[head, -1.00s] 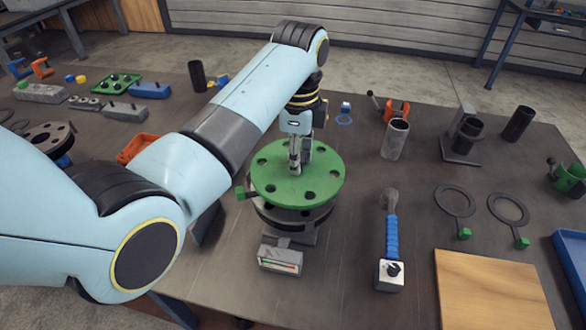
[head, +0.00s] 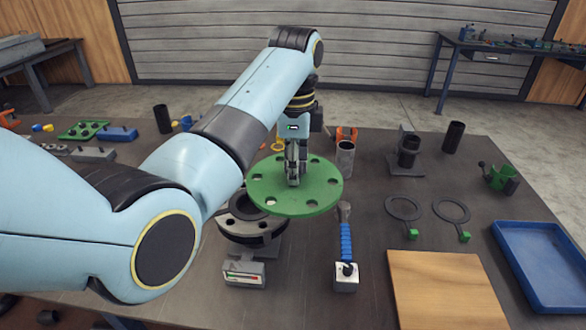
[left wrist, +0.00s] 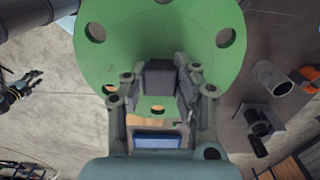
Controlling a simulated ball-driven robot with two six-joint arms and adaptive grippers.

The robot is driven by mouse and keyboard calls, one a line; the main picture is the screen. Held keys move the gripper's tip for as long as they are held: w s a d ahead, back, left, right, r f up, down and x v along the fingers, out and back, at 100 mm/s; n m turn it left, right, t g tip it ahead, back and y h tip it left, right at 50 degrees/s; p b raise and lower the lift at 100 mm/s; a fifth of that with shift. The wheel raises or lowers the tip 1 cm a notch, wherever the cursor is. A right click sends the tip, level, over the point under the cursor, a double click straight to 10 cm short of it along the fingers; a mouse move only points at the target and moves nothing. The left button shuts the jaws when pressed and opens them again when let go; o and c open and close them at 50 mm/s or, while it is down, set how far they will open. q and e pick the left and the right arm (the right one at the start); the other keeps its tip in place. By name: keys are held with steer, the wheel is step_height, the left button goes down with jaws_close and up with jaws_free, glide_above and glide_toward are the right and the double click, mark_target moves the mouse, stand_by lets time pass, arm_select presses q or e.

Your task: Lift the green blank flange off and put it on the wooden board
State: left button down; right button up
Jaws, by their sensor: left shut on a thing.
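The green blank flange (head: 315,199) is a round plate with several holes near its rim. My left gripper (head: 293,182) is shut on it near its centre and holds it in the air, up and to the right of the dark pipe flange (head: 250,228). The flange also fills the upper part of the left wrist view (left wrist: 120,45), with my left gripper (left wrist: 160,85) over it. The wooden board (head: 440,285) lies at the front right of the table, bare on top. My right gripper is not in view.
A blue-handled tool (head: 346,242) and a small block with a black knob (head: 346,276) lie between the pipe flange and the board. Two ring gaskets with green tabs (head: 405,208) lie behind the board. A blue tray (head: 548,262) is at the right.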

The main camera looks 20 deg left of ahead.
arm_select(q)
steer(key=shift+r, duration=2.55)
